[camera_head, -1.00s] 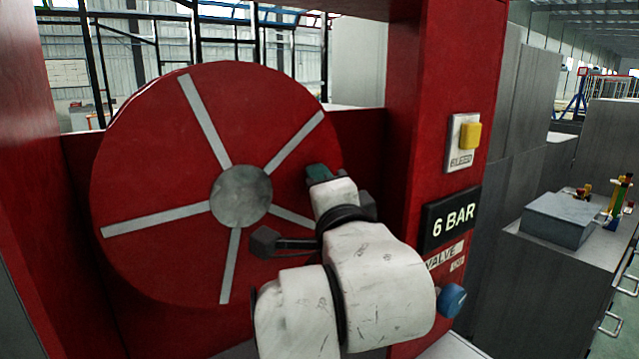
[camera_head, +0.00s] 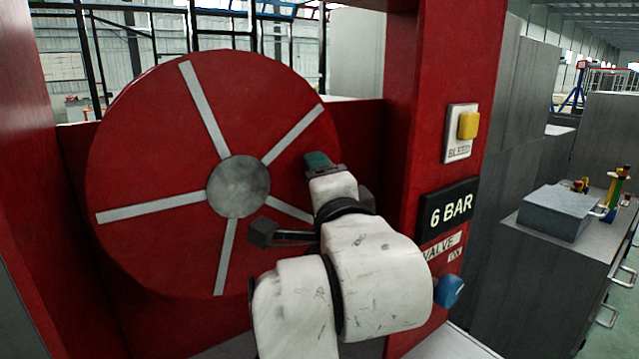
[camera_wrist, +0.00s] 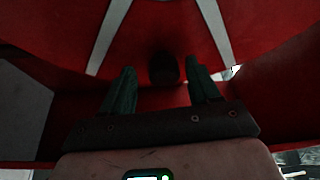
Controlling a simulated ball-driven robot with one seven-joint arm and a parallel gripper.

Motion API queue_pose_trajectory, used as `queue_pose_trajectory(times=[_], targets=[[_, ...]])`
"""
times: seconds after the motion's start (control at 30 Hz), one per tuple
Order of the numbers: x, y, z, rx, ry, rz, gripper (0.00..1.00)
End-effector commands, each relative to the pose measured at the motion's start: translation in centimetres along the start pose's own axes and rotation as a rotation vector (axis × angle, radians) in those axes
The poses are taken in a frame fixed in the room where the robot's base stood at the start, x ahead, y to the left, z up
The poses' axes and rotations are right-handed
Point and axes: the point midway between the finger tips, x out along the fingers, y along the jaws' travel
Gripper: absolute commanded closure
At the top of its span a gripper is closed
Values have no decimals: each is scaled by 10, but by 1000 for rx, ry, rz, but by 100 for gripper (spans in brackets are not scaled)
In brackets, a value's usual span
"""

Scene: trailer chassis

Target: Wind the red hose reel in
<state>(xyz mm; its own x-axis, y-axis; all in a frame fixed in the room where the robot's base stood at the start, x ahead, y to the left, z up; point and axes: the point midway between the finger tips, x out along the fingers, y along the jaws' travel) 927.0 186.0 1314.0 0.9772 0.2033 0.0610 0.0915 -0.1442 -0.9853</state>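The red hose reel (camera_head: 150,130) is a large red disc with pale grey spokes and a round grey hub (camera_head: 238,186), upright in a red frame in the head view. My gripper (camera_head: 318,160) is in front of the disc's right part, right of the hub and close to its face. In the wrist view, my gripper (camera_wrist: 159,66) has its two green fingers apart. A dark round knob (camera_wrist: 165,68) shows between them on the red reel (camera_wrist: 165,25), with gaps visible on both sides. My gripper hides the knob in the head view. No hose can be seen.
A red post (camera_head: 408,120) right of the reel carries a yellow bleed button (camera_head: 468,126), a "6 BAR" display (camera_head: 450,210) and a blue valve knob (camera_head: 449,291) close to my arm. A grey box (camera_head: 556,213) lies on a grey cabinet at the right.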

Motion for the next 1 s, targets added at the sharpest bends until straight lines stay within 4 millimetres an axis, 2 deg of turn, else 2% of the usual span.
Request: queue_pose_trajectory(times=[0.27,0.37,0.7,0.83,1.0], targets=[[-7,-1,1,0,-1,-4,39],[-21,0,1,0,0,-6,39],[-85,1,1,0,-1,-4,39],[-100,0,0,0,-1,-3,39],[-108,0,0,0,0,-1,39]])
